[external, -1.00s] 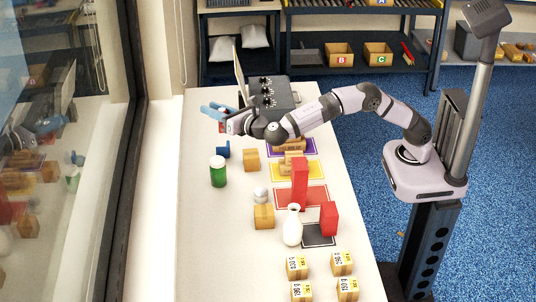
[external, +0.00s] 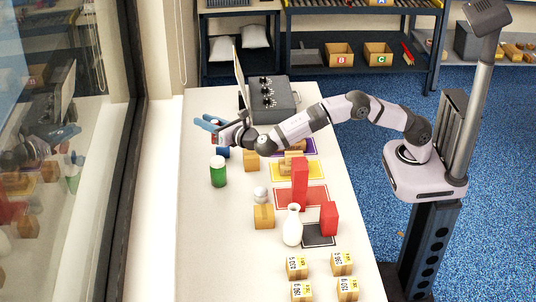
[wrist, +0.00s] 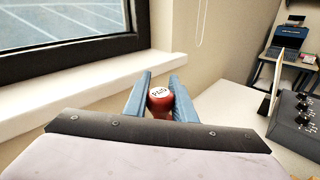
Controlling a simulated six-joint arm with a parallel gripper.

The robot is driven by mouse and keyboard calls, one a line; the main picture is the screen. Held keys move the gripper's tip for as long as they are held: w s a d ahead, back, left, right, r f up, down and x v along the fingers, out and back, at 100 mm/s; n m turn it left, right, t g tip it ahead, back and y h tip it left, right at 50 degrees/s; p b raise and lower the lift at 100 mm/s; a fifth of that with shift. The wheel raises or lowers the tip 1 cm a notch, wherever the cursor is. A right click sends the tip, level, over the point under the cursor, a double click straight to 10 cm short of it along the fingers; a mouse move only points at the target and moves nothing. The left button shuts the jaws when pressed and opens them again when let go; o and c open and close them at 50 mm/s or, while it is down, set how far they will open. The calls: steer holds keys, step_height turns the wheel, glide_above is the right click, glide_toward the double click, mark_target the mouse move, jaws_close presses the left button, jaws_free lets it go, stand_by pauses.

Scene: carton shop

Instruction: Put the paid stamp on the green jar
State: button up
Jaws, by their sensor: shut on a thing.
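My gripper (external: 211,124) has blue fingers and is shut on the paid stamp. In the wrist view the paid stamp (wrist: 160,97) is a red knob with a white top reading "PAID", held between the two blue fingers (wrist: 159,92). In the external view the stamp is mostly hidden by the gripper. The green jar (external: 218,175) has a white lid (external: 217,161) and stands upright on the table, below the gripper in the picture. The stamp and the jar are apart.
A blue object (external: 223,152) and a wooden block (external: 251,161) stand close to the jar. A white vase (external: 292,226), red blocks (external: 300,185) and several labelled blocks (external: 297,267) stand further forward. A grey box with knobs (external: 270,95) is at the back.

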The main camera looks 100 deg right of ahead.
step_height(320, 180, down, 8)
steer(key=p, duration=0.1)
steer(key=shift+p, duration=0.35)
steer(key=shift+f+b, duration=0.3)
steer(key=o, duration=1.1)
steer(key=shift+r, duration=0.1)
steer(key=shift+c, duration=0.2)
